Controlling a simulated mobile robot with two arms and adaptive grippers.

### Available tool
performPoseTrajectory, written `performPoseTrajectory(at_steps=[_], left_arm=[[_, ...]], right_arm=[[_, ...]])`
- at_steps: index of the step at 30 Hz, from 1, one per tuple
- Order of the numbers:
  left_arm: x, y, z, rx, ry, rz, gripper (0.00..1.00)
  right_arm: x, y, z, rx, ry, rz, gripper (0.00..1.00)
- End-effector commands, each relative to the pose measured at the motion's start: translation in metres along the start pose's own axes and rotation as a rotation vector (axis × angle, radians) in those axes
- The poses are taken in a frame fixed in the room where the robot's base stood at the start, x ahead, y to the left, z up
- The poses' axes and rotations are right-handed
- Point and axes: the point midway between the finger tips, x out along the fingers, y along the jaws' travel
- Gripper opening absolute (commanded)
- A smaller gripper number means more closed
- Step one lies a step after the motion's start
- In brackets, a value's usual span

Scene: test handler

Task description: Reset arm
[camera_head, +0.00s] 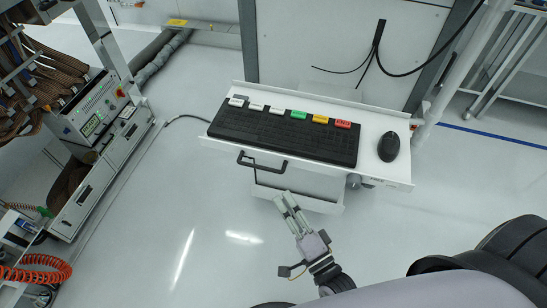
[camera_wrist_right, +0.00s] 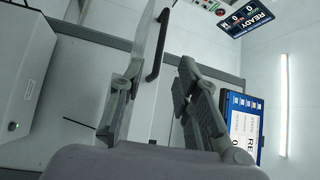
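My right gripper (camera_head: 286,204) is in the head view, in front of and below the white shelf (camera_head: 385,174). Its two grey fingers point up toward the shelf and stand a little apart. In the right wrist view the gripper (camera_wrist_right: 168,75) is open, with nothing held between its fingers. A black handle (camera_wrist_right: 158,45) shows beyond the gap between the fingers; I cannot tell its exact distance. My left gripper is not in view.
The shelf holds a black keyboard (camera_head: 280,136) with coloured keys and a black mouse (camera_head: 389,146). A black handle (camera_head: 262,161) sits on its front. Floor between is clear.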

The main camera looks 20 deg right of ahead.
Motion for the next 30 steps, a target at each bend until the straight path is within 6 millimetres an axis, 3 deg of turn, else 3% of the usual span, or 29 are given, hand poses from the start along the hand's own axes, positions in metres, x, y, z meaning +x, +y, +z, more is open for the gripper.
performPoseTrajectory(at_steps=[5, 8, 11, 14, 18, 20, 24, 27, 30], left_arm=[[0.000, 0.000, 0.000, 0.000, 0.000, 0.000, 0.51], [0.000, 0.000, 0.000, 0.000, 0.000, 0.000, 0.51], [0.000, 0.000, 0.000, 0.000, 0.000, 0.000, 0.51], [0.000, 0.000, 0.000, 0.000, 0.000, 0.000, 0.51], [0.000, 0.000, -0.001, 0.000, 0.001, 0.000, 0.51], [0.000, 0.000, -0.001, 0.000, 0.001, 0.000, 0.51], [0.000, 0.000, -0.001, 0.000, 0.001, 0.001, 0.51], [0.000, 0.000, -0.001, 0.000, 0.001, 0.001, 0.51], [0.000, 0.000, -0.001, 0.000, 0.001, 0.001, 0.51]], right_arm=[[0.000, 0.000, 0.000, -0.001, 0.000, 0.001, 0.30], [-0.001, 0.012, 0.002, -0.031, -0.009, 0.028, 0.30], [-0.008, 0.050, 0.006, -0.129, -0.044, 0.119, 0.30], [-0.025, 0.113, 0.013, -0.291, -0.116, 0.271, 0.30], [-0.071, 0.210, 0.019, -0.548, -0.279, 0.515, 0.30], [-0.098, 0.248, 0.021, -0.649, -0.368, 0.616, 0.30], [-0.173, 0.324, 0.022, -0.856, -0.617, 0.835, 0.30], [-0.234, 0.362, 0.023, -0.971, -0.826, 0.964, 0.30], [-0.290, 0.384, 0.023, -1.045, -1.025, 1.056, 0.30]])
